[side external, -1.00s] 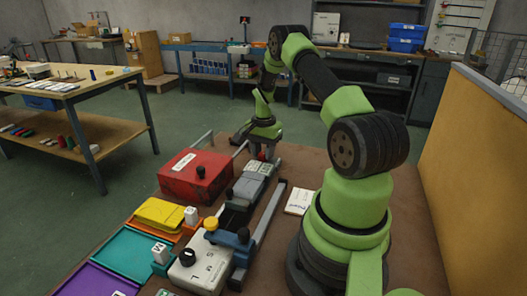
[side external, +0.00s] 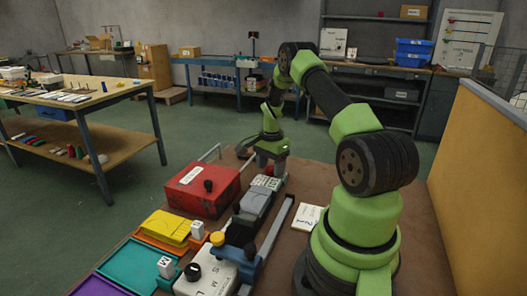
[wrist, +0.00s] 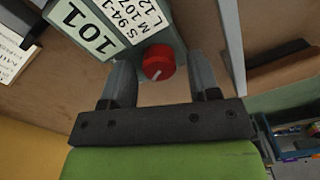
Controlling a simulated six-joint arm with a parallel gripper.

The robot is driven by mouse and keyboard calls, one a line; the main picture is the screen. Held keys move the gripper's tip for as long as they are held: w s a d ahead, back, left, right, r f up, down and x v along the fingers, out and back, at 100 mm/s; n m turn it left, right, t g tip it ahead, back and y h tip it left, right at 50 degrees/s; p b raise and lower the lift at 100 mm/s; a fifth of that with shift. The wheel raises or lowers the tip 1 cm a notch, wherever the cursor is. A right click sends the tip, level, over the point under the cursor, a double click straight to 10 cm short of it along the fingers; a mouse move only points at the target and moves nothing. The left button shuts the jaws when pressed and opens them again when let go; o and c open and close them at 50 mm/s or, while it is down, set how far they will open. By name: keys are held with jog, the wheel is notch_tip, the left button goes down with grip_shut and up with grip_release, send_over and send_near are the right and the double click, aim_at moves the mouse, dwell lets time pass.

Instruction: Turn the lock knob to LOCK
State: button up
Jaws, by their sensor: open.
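The lock knob (wrist: 158,62) is a round red knob with a short white mark on the grey unit (wrist: 120,22). In the wrist view the mark points toward the lower edge, slightly left. No LOCK lettering is readable. The unit bears white labels, one reading 101, another with S, M and L figures. My gripper (wrist: 157,77) is open, with one finger on each side of the knob and visible gaps between. In the side external view my gripper (side external: 267,163) is at the far end of the grey unit (side external: 257,202); the knob there is too small to judge.
A red box (side external: 203,192) with a black knob stands left of the unit. A metal rail (side external: 272,235) runs along its right. Nearer are a yellow stack (side external: 167,226), a teal tray (side external: 130,264) and a white S/M/L box (side external: 207,275). A paper card (side external: 306,217) lies right.

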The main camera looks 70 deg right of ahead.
jog(key=n, duration=0.2)
jog(key=shift+n, duration=0.3)
notch_tip(320, 180, up, 10)
jog(key=r, duration=0.1)
jog(key=w+a+r+n+t, duration=0.2)
jog(key=a+r+n, duration=0.5)
jog(key=a+r, duration=0.8)
jog(key=a+t, duration=0.1)
jog(key=a, duration=0.2)
jog(key=shift+a+n+t+h, duration=0.3)
jog(key=shift+n, duration=0.1)
jog(key=m+g, duration=0.4)
jog(key=m, duration=0.1)
send_over(270, 168)
notch_tip(270, 168, down, 16)
notch_tip(270, 168, down, 10)
jog(key=shift+s+a+f, duration=0.1)
jog(key=shift+a, duration=0.05)
